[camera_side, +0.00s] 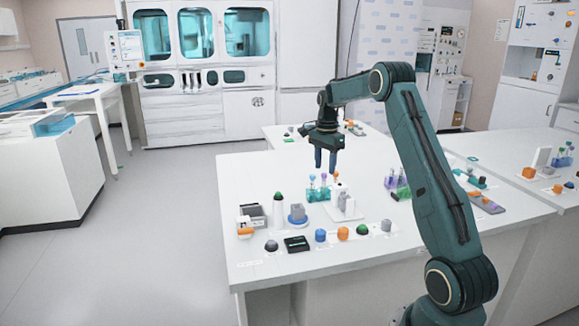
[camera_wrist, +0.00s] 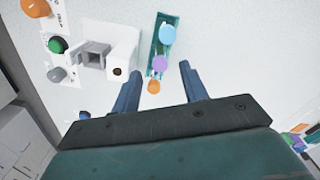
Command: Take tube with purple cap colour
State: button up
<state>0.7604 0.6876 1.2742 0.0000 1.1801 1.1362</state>
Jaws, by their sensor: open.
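A teal rack (camera_wrist: 160,38) holds tubes under my gripper in the wrist view. Its caps run in a row: light blue (camera_wrist: 167,33), purple (camera_wrist: 160,64) and orange (camera_wrist: 154,87). The purple-capped tube is the middle one, between the two fingertips in the picture. In the side view the teal rack (camera_side: 318,194) stands on the white table. A purple cap (camera_side: 324,176) shows in the rack there. My gripper (camera_side: 325,168) is open and empty, pointing down above the rack. The fingers (camera_wrist: 158,75) are spread apart in the wrist view. The tube bodies are too small to see clearly.
A white holder (camera_side: 343,205) stands just right of the rack. A grey-and-white device (camera_wrist: 95,55) is left of it in the wrist view. Coloured knobs (camera_side: 343,233) line the front. Free table lies behind the teal rack.

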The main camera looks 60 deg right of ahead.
aim_at(324, 173)
jog(key=shift+f, duration=0.4)
jog(key=shift+f, duration=2.6)
jog(key=c, duration=0.8)
